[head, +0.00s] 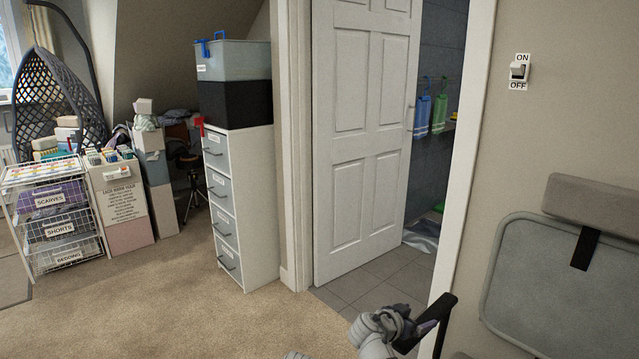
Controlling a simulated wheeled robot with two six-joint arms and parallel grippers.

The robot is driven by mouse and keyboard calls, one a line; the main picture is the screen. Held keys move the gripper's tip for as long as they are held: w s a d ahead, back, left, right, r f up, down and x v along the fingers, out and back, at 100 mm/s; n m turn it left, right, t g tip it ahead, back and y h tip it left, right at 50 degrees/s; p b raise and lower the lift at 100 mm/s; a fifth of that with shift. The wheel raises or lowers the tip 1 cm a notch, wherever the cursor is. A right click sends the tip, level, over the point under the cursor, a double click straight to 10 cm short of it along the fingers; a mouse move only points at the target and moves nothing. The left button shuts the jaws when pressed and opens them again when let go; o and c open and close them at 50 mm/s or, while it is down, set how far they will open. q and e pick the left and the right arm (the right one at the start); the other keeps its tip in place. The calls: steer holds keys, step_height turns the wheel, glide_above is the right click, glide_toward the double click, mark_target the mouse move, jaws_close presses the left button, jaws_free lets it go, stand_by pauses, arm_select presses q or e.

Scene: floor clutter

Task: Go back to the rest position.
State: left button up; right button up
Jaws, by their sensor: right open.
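My right gripper (428,326) shows at the bottom, right of centre, in front of the doorway's right-hand frame. Its dark fingers are open, and I see nothing clearly held between them. Part of my grey arm shows just left of it, cut off by the bottom edge. My left gripper is not in view.
A white panelled door (362,130) stands open onto a tiled room. A light switch (518,71) is on the right wall, above a grey folded panel (555,275). A white drawer cabinet (245,210) carries stacked boxes (235,80). A wire drawer rack (60,225) stands left. The carpet (170,310) is clear.

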steer(key=w+d+r+g+y+p, duration=0.7)
steer(key=w+d+r+p, duration=0.3)
steer(key=p, duration=1.5)
step_height(320, 180, up, 3)
steer(key=shift+w+d+r+g+y, duration=0.1)
steer(key=shift+w+d+g+y, duration=0.25)
steer(key=shift+d+y, duration=0.5)
steer(key=shift+s+d, duration=0.1)
steer(key=shift+d, duration=0.05)
